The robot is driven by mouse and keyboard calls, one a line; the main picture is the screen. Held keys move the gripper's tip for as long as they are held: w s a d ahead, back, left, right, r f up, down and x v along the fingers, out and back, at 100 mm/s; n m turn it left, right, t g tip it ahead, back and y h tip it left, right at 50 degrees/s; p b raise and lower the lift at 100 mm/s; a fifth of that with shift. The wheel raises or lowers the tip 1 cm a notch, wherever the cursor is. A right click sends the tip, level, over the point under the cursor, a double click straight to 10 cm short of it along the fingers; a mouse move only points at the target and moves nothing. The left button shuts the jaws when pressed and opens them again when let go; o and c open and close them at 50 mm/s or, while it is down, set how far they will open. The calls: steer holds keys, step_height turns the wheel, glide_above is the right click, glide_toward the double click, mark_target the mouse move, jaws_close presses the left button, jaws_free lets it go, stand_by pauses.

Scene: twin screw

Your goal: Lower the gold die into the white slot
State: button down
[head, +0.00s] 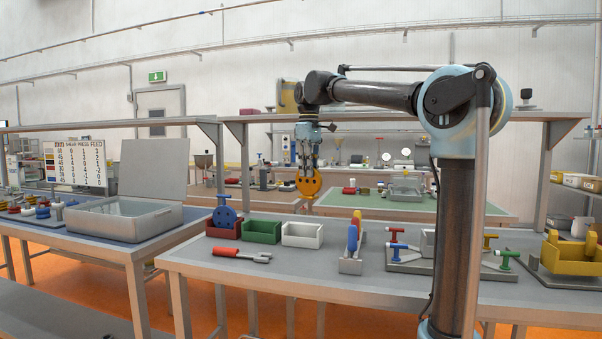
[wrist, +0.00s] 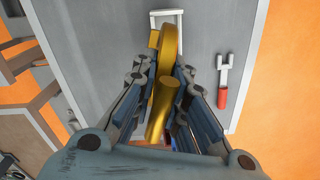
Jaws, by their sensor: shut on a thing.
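The gold die (head: 309,185) is a round disc with small holes, hanging upright below my gripper (head: 308,168). My gripper is shut on it. In the wrist view the gold die (wrist: 168,45) is seen edge-on between the fingers. The white slot (head: 302,235) is an open-topped bin on the near bench and looks empty. In the head view the die hangs above it with a clear gap. In the wrist view the white slot (wrist: 178,13) shows at the top, partly hidden behind the die.
A red-handled wrench (head: 238,254) lies in front. A grey holder (head: 350,266) with blue and yellow pieces stands to the right.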

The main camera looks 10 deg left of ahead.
mark_target(302, 196)
steer(key=a+n, duration=0.1)
steer(key=s+a+n, duration=0.1)
steer(key=n, duration=0.1)
steer(key=shift+f+n, duration=0.2)
steer(key=shift+n, duration=0.1)
steer(key=shift+f, duration=3.15)
steer(key=shift+s+f, duration=0.1)
steer(key=shift+f, duration=0.1)
step_height(302, 196, down, 7)
steer(key=shift+d+f, duration=0.1)
steer(key=shift+f, duration=0.4)
stand_by(1.4)
steer(key=c, duration=1.5)
jaws_free()
steer(key=shift+c, duration=0.2)
